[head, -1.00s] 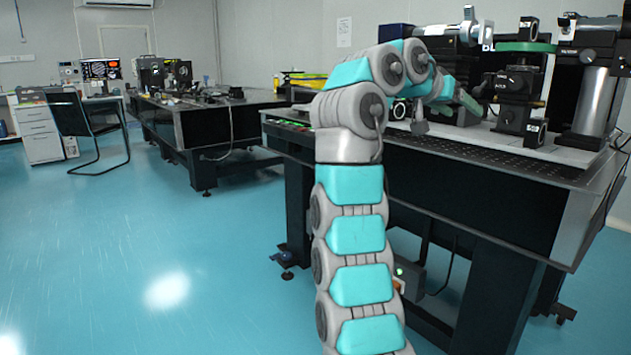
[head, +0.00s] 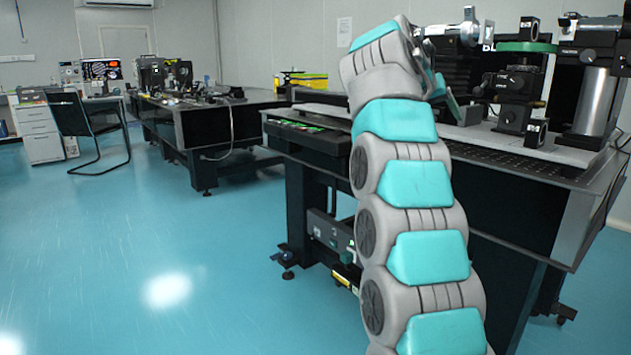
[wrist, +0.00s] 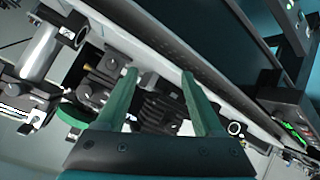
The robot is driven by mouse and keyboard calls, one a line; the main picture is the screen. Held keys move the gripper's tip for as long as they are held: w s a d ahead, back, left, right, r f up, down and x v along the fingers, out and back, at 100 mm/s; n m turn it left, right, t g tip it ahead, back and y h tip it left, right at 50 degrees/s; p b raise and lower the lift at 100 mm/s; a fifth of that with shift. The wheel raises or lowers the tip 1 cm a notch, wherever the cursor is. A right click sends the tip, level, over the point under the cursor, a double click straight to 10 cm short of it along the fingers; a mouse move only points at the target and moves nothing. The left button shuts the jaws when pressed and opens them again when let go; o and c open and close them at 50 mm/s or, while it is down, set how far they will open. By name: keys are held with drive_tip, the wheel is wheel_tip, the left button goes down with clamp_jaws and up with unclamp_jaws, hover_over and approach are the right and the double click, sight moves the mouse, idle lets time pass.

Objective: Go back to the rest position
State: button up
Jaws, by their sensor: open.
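My gripper shows in the wrist view (wrist: 160,95), with its two green fingers spread apart and nothing between them. It points toward the edge of the optical table and the instruments on it, seen tilted. In the head view my arm rises in front of the near optical table (head: 560,215) and hides part of it; the gripper is mostly hidden behind the arm's upper links. Black optical mounts (head: 515,95) stand on the table to the right of my arm, one with a green ring (head: 525,46) on top.
A silver post mount (head: 597,100) stands at the table's right end. A second optical table (head: 215,125) stands further back at left. A black chair (head: 90,130) and a white drawer cabinet (head: 38,135) are at far left. The blue floor at left is clear.

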drive_tip(key=s+a+f+n+g+y, duration=0.1)
drive_tip(key=s+a+f+g+y, duration=0.1)
drive_tip(key=s+f, duration=1.1)
drive_tip(key=s+a+f+n+g+y, duration=0.1)
drive_tip(key=s+a+f+g+y, duration=0.2)
drive_tip(key=s+f, duration=1)
drive_tip(key=s+a+f+n+g+y, duration=0.1)
drive_tip(key=s+a+f+g+y, duration=0.2)
drive_tip(key=s, duration=2.2)
drive_tip(key=a+f+g, duration=0.1)
drive_tip(key=a+f, duration=0.3)
drive_tip(key=f, duration=0.6)
drive_tip(key=shift+s+f+n, duration=0.2)
drive_tip(key=shift+s+n, duration=0.05)
drive_tip(key=shift+n, duration=0.05)
drive_tip(key=shift+a, duration=0.1)
